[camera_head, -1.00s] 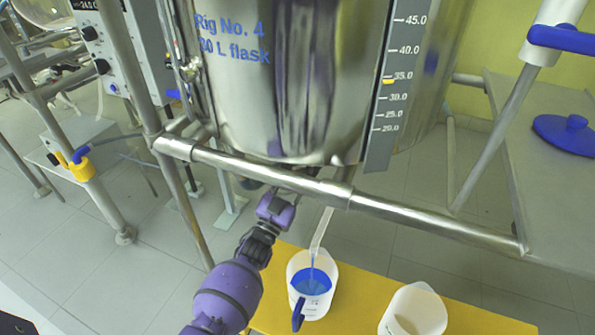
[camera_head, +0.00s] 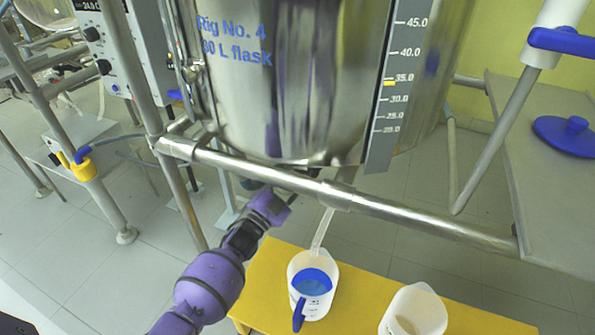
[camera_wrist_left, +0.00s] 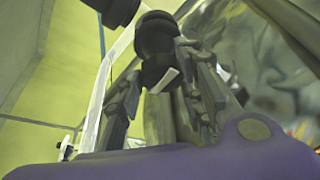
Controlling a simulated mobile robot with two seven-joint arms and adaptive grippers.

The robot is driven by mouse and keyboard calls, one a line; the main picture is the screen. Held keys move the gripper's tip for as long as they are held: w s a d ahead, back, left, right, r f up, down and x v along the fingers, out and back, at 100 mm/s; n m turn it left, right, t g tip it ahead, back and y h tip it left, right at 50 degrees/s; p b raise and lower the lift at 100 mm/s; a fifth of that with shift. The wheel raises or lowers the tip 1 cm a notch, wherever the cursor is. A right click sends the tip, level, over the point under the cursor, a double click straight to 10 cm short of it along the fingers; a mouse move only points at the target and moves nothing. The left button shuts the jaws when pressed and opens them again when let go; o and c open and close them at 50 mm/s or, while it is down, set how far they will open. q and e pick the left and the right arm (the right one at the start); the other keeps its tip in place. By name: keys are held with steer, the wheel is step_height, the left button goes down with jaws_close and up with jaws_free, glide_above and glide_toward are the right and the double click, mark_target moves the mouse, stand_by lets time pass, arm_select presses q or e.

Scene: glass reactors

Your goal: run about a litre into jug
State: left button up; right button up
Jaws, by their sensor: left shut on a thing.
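The steel flask (camera_head: 290,95), marked Rig No. 4, hangs above a clear outlet spout (camera_head: 322,230). Below the spout, a white jug (camera_head: 309,300) with a blue handle stands on a yellow bench, holding blue liquid. No stream shows between spout and jug. My left gripper (camera_head: 282,200) is under the flask, partly behind the steel rail, left of the spout. In the left wrist view its fingers (camera_wrist_left: 165,95) are shut on a dark valve part (camera_wrist_left: 157,62) with a pale tab. The grip's exact contact is hard to see. My right gripper is not in view.
A second white jug (camera_head: 415,310) stands to the right on the yellow bench (camera_head: 365,290). The steel rail (camera_head: 270,178) crosses in front of the flask bottom. A level scale (camera_head: 398,90) has a yellow marker near 35. A blue lid (camera_head: 567,135) lies on the grey table.

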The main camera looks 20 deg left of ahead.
arm_select(q)
steer(key=shift+d+f+m+g+h, duration=0.15)
steer(key=shift+d+m+g+h, duration=0.15)
steer(key=shift+m, duration=0.3)
steer(key=o, duration=1.1)
steer(key=shift+c, duration=0.2)
steer(key=shift+a, duration=0.15)
steer(key=v, duration=1.2)
